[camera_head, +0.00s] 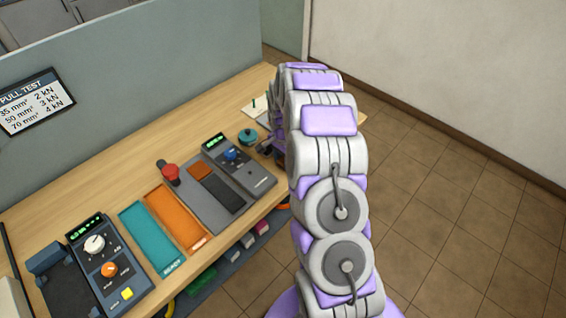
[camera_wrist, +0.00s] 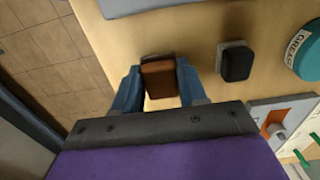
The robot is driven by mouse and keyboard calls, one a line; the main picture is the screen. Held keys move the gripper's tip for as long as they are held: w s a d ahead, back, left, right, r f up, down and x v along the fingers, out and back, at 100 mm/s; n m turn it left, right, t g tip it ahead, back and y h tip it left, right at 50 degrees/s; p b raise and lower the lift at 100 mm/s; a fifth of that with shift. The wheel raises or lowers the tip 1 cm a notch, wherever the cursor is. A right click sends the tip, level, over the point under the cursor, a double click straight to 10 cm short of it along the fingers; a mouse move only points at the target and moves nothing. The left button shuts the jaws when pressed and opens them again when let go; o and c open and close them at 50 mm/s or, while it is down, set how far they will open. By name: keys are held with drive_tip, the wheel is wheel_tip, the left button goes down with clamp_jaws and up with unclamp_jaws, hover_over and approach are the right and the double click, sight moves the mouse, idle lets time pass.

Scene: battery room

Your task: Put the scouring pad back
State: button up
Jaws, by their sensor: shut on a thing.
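My gripper (camera_wrist: 159,82) has its two blue fingers shut on a small rust-brown block with a darker end (camera_wrist: 158,77), which looks like the scouring pad. The block sits between the fingertips over the wooden bench; I cannot tell whether it touches the top. In the head view my arm hides the block and most of the gripper, near the bench's right end. A grey board (camera_head: 185,205) lies on the bench with a rust-brown square (camera_head: 200,171) and a dark rectangle (camera_head: 223,195) on it.
A dark pad-like block (camera_wrist: 236,61) and a teal grease tin (camera_wrist: 308,52) stand right of the gripper in the wrist view. A teal tray (camera_head: 150,239), an orange tray (camera_head: 175,217) and two control boxes (camera_head: 108,265) (camera_head: 239,164) line the bench (camera_head: 125,178). A red knob (camera_head: 170,172) sticks up.

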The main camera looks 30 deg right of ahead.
drive_tip(key=shift+f, duration=0.5)
drive_tip(key=shift+d, duration=0.1)
drive_tip(key=o, duration=1)
wheel_tip(320, 180, up, 12)
drive_tip(key=p, duration=0.2)
drive_tip(key=s+a+r+n, duration=0.4)
drive_tip(key=s+a+r, duration=0.4)
drive_tip(key=s+r, duration=0.1)
drive_tip(key=s+a+r+n, duration=0.2)
drive_tip(key=s+n, duration=0.1)
drive_tip(key=s, duration=0.7)
drive_tip(key=s+a+r+n+g, duration=0.1)
drive_tip(key=s+a+r+n, duration=0.1)
drive_tip(key=s, duration=0.8)
drive_tip(key=s+a+r+n, duration=0.1)
drive_tip(key=s+a+n, duration=0.3)
drive_tip(key=s, duration=0.6)
drive_tip(key=shift+s+r+n+g, duration=0.4)
drive_tip(key=shift+n, duration=0.1)
